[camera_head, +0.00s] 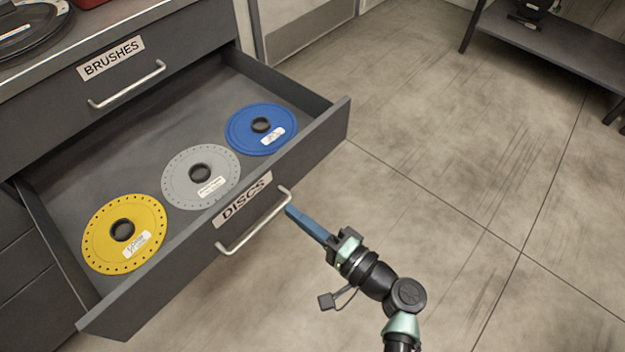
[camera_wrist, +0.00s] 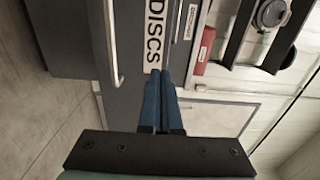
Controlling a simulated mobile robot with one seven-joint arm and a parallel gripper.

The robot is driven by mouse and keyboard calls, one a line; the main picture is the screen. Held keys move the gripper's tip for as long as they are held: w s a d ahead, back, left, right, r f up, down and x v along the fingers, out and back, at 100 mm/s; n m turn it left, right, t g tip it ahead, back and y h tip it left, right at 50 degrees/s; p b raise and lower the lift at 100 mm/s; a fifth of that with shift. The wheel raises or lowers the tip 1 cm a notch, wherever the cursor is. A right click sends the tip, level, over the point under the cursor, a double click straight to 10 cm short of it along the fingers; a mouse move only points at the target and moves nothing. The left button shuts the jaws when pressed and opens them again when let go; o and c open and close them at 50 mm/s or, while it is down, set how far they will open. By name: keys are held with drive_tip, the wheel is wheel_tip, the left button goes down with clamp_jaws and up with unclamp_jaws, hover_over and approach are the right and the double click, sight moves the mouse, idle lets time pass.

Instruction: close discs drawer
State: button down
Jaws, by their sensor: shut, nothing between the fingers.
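The discs drawer (camera_head: 313,141) is pulled far out of the grey cabinet and carries a "DISCS" label (camera_head: 242,199) and a silver bar handle (camera_head: 254,222). A yellow disc (camera_head: 97,243), a grey disc (camera_head: 181,187) and a blue disc (camera_head: 244,138) lie in a row inside. My gripper (camera_head: 290,211) is shut and empty, with its blue fingertips close to the right end of the handle. In the wrist view, my gripper (camera_wrist: 164,74) points at the drawer front beside the label (camera_wrist: 154,40), with the handle (camera_wrist: 111,45) to the left. Contact cannot be told.
The shut "BRUSHES" drawer (camera_head: 60,98) with its own handle (camera_head: 127,86) is above. Dark items lie on the worktop (camera_head: 110,15) at top left. A dark low shelf (camera_head: 560,40) stands at top right. The floor (camera_head: 480,170) to the right is clear.

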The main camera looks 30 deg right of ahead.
sight(257, 184)
drive_tip(key=x, duration=0.8)
drive_tip(key=shift+b, duration=0.3)
